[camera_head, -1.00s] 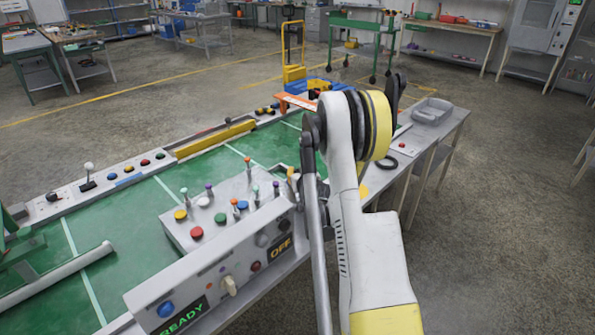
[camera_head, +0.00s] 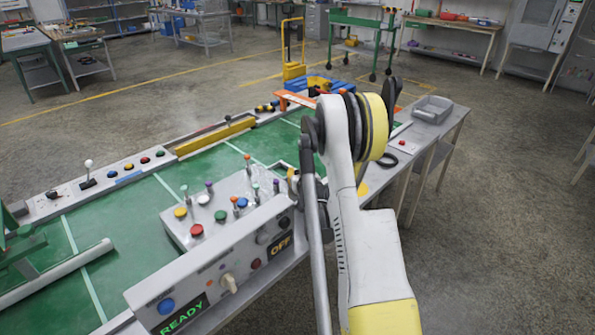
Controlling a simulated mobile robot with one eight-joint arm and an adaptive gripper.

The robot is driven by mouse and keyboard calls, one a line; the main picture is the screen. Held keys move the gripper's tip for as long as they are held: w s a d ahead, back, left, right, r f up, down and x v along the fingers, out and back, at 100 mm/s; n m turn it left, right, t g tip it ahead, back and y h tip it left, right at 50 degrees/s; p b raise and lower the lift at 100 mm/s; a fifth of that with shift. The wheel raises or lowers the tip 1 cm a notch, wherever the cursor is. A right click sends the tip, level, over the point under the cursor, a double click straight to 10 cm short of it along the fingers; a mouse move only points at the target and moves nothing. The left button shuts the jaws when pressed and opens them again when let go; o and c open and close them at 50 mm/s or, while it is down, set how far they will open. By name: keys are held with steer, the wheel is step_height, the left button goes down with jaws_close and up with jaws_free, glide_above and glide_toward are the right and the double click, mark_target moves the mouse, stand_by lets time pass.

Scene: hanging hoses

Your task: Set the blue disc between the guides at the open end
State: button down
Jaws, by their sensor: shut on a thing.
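My arm (camera_head: 345,150) rises from the bottom right and bends at a yellow-banded joint over the green bench. I cannot make out my gripper; the far end of the arm is hidden behind its own links and the control box. I cannot pick out the blue disc or the guides for certain. A blue knob (camera_head: 242,202) is on top of the control box, and a blue button (camera_head: 166,306) is on its front; neither is clearly a loose disc.
The grey control box (camera_head: 215,260) stands at the bench's near edge, with upright pegs and buttons on top. A green bench surface (camera_head: 130,215) lies behind it. A yellow bar (camera_head: 215,137) lines the far edge. A grey tray (camera_head: 432,109) sits at the right end.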

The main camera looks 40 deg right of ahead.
steer(key=shift+s+a+f, duration=0.1)
steer(key=shift+s+f, duration=0.1)
steer(key=shift+f, duration=0.5)
steer(key=c, duration=1.3)
jaws_free()
step_height(320, 180, up, 11)
steer(key=shift+w+r, duration=0.1)
steer(key=shift+r, duration=0.15)
steer(key=s+a+r+n+g+y, duration=0.15)
steer(key=s+a+r, duration=0.3)
steer(key=a, duration=0.75)
steer(key=s+a+r+n+y, duration=0.25)
steer(key=a+r, duration=0.25)
steer(key=a, duration=0.7)
steer(key=s+a+f+g+y, duration=0.1)
steer(key=s+a, duration=0.4)
steer(key=s, duration=0.2)
steer(key=s+a+f+n+g+y, duration=0.1)
steer(key=s+a, duration=0.5)
steer(key=s, duration=0.2)
steer(key=s+a+f+g, duration=0.1)
steer(key=s+a, duration=0.4)
steer(key=s, duration=0.3)
steer(key=shift+s+a+n+g+y, duration=0.15)
steer(key=shift+a+n+g+y, duration=0.15)
steer(key=shift+n+g+y, duration=0.1)
